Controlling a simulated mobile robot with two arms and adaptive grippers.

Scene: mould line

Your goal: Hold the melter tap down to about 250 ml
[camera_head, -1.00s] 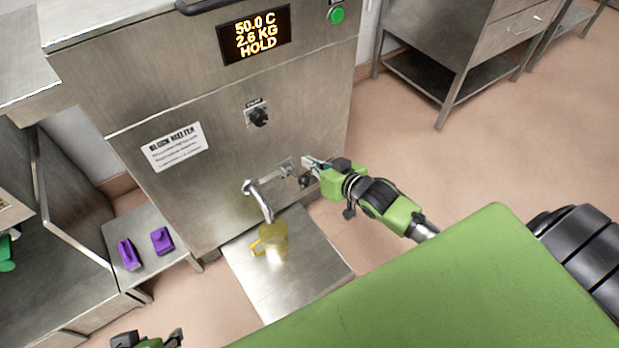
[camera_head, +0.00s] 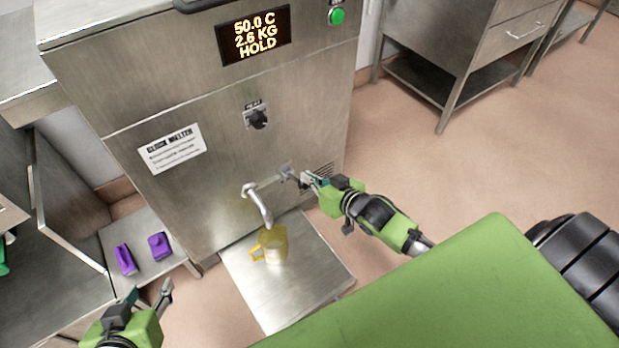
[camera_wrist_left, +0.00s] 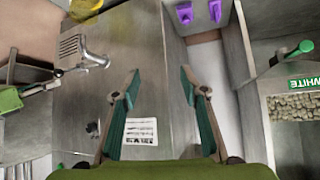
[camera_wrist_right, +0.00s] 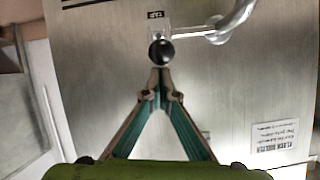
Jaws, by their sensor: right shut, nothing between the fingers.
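The steel melter (camera_head: 190,190) stands ahead; its display (camera_head: 254,36) reads 50.0 C, 2.6 KG, HOLD. Its curved spout (camera_head: 257,198) points down over a yellow see-through jug (camera_head: 265,250). I cannot tell the liquid level in it. The tap's black ball knob (camera_wrist_right: 161,52) shows in the right wrist view under a TAP label. My right gripper (camera_wrist_right: 160,74) is shut and empty, its tips just by the knob; whether they touch is unclear. In the head view my right gripper (camera_head: 308,180) is right of the spout. My left gripper (camera_head: 150,298) is open and empty, lower left (camera_wrist_left: 160,75).
The jug stands on a steel shelf (camera_head: 300,285). A black dial (camera_head: 258,118) is above the spout. Two purple objects (camera_head: 160,246) lie on a side table (camera_head: 128,228) at left. A steel cabinet (camera_head: 475,50) stands back right. The floor between is clear.

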